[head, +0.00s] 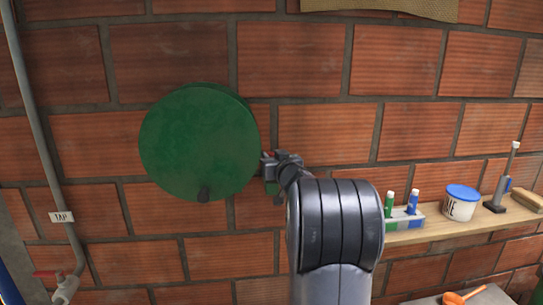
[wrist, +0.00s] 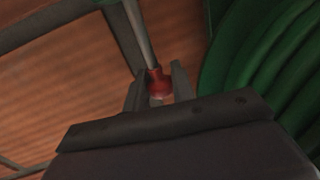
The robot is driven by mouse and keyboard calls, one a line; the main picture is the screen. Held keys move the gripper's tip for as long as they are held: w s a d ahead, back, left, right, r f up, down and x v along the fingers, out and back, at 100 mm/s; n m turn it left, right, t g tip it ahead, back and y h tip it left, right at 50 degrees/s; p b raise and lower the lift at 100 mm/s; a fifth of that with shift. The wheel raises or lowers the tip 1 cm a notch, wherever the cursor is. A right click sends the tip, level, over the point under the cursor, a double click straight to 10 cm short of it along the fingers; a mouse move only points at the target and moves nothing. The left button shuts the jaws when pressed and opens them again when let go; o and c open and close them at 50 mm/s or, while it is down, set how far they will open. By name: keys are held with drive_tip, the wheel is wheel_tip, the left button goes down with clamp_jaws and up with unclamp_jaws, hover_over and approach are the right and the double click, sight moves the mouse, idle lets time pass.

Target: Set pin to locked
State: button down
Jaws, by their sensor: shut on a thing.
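The pin shows in the wrist view as a pale metal rod with a red knob (wrist: 159,80) at its near end. A small bit of red at the right edge of the green wheel (head: 200,140) in the head view appears to be the same knob. My gripper (wrist: 160,88) has a finger on each side of the red knob and is shut on it. In the head view my gripper (head: 269,171) is beside the wheel's right edge, partly behind my wrist. The pin's far end is hidden, so I cannot tell how deep it sits.
Green ridged coils (wrist: 270,55) fill the right of the wrist view. A shelf (head: 440,229) at right holds markers, a white tub (head: 461,204) and tools. A pipe with a red tap (head: 62,285) stands at left.

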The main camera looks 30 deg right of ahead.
drive_tip(key=c, duration=1.6)
unclamp_jaws()
drive_tip(key=shift+f, duration=0.3)
drive_tip(key=shift+c, duration=0.2)
drive_tip(key=o, duration=0.4)
drive_tip(key=shift+r, duration=0.1)
drive_tip(key=b+v, duration=0.1)
drive_tip(key=v, duration=1)
drive_tip(key=shift+b, duration=0.3)
drive_tip(key=shift+w, duration=0.15)
drive_tip(key=p+x, duration=0.1)
drive_tip(key=x, duration=0.9)
drive_tip(key=shift+w+p, duration=0.15)
drive_tip(key=shift+p, duration=0.2)
drive_tip(key=shift+w+d+r, duration=0.1)
drive_tip(key=shift+w+r, duration=0.05)
drive_tip(key=shift+w, duration=0.15)
drive_tip(key=shift+s+r+p, duration=0.1)
drive_tip(key=shift+r+p, duration=0.2)
drive_tip(key=shift+r, duration=0.25)
